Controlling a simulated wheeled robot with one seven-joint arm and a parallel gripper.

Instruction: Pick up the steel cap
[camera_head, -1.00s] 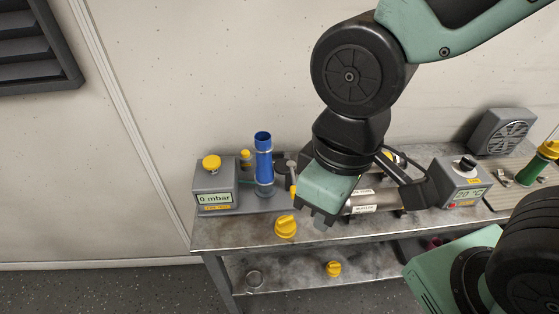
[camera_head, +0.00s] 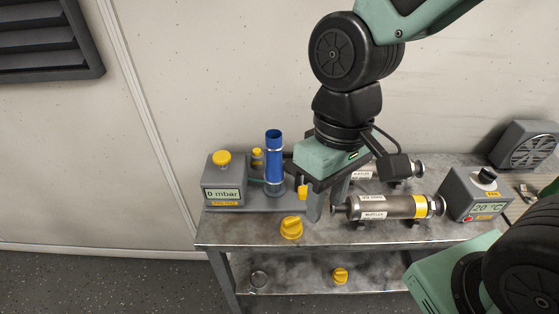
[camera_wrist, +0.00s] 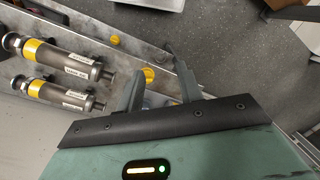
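A round grey metal ring-like piece (camera_head: 259,280) lies on the lower shelf at the left in the head view. It looks like the steel cap, but it is too small to be sure. I cannot make it out in the wrist view. My gripper (camera_head: 327,202) points down over the upper tabletop, beside the blue cylinder and left of the near muffler. It is above and right of the grey piece in the picture. In the wrist view my gripper (camera_wrist: 162,88) has its two fingers apart with nothing held between them.
A yellow cap (camera_head: 291,228) sits near the table's front edge and another yellow cap (camera_head: 340,275) on the lower shelf. Two mufflers (camera_head: 385,207), a blue cylinder (camera_head: 274,165), a pressure box (camera_head: 222,190) and a temperature box (camera_head: 477,195) crowd the upper tabletop (camera_head: 240,232).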

